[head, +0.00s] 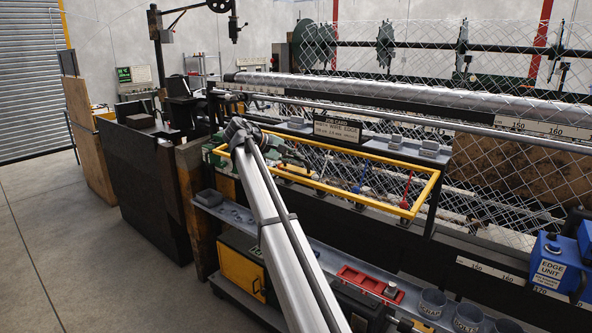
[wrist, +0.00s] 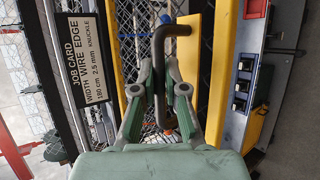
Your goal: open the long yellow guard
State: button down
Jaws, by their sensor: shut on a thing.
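The long yellow guard (head: 350,152) is a rectangular frame on the front of the machine in the head view. Mesh and red and blue levers show through it. In the wrist view its yellow bars (wrist: 219,60) run on both sides of my gripper (wrist: 163,78). My green gripper fingers are closed around a dark bent handle (wrist: 176,30), which passes between them. Where the handle joins the guard is hard to tell.
A job card (head: 338,130) stands above the guard and shows left in the wrist view (wrist: 85,85). Grey blocks sit on the ledge behind. Below are a red tray (head: 368,283) and grey cups. A blue edge unit (head: 557,268) stands at right. The floor at left is clear.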

jog(key=shift+w+d+r, duration=0.1)
jog(key=shift+w+r, duration=0.05)
jog(key=shift+r, duration=0.65)
jog(key=shift+w+d+r, duration=0.1)
jog(key=shift+w+r, duration=0.05)
jog(key=shift+r, duration=0.6)
jog(key=c, duration=1.2)
grip_release()
jog(key=shift+w+d+f, duration=0.1)
jog(key=shift+d+f, duration=0.05)
jog(key=shift+d, duration=0.05)
jog(key=shift+s+a, duration=0.2)
jog(key=shift+a, duration=0.2)
jog(key=v, duration=1.1)
jog(key=shift+s+a, duration=0.1)
jog(key=shift+a, duration=0.05)
